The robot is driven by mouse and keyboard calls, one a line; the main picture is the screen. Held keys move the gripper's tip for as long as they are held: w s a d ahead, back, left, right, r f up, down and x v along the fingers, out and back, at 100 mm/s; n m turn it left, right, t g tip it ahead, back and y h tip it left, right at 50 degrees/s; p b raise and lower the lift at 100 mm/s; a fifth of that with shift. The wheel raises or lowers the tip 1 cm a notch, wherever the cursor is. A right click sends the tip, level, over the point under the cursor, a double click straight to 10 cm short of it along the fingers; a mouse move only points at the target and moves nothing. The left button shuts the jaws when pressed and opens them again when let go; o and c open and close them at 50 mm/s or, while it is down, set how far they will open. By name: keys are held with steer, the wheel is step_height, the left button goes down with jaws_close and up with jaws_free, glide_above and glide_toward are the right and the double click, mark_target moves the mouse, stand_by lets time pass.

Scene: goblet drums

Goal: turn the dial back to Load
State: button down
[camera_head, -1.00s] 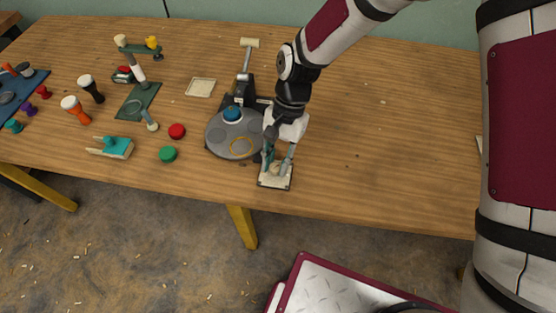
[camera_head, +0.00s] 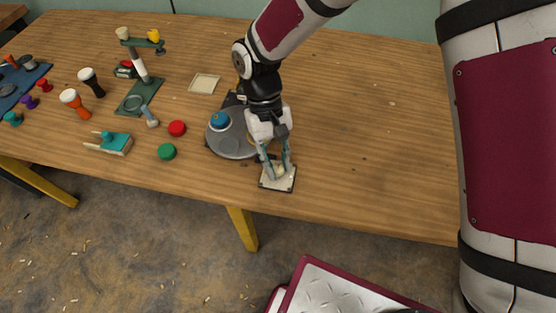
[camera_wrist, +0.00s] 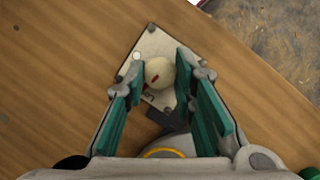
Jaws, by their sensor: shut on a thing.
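The dial is a round cream knob (camera_wrist: 159,70) with a red mark, on a pale plate (camera_wrist: 139,55) at the table's front edge. Dark lettering beginning "Lo" shows on the plate beside the knob, partly hidden. The red mark sits on the knob's lower-left side in the wrist view, roughly toward that lettering; I cannot tell whether it lines up exactly. My gripper (camera_wrist: 162,74) reaches down over the plate and is shut on the knob, one teal-padded finger on each side. In the head view my gripper (camera_head: 277,172) hides most of the knob; the plate (camera_head: 287,186) shows around it.
A grey turntable (camera_head: 235,147) with a blue-topped piece (camera_head: 219,119) stands just behind the plate. Red (camera_head: 177,128) and green (camera_head: 167,152) discs lie to its left, with small goblet drums (camera_head: 75,104) farther left. The table right of my gripper is clear.

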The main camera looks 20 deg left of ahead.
steer(key=shift+n+t, duration=0.4)
steer(key=shift+n, duration=0.6)
steer(key=c, duration=1.3)
jaws_free()
steer(key=shift+c, duration=0.2)
steer(key=v, duration=1.2)
steer(key=shift+a, duration=0.25)
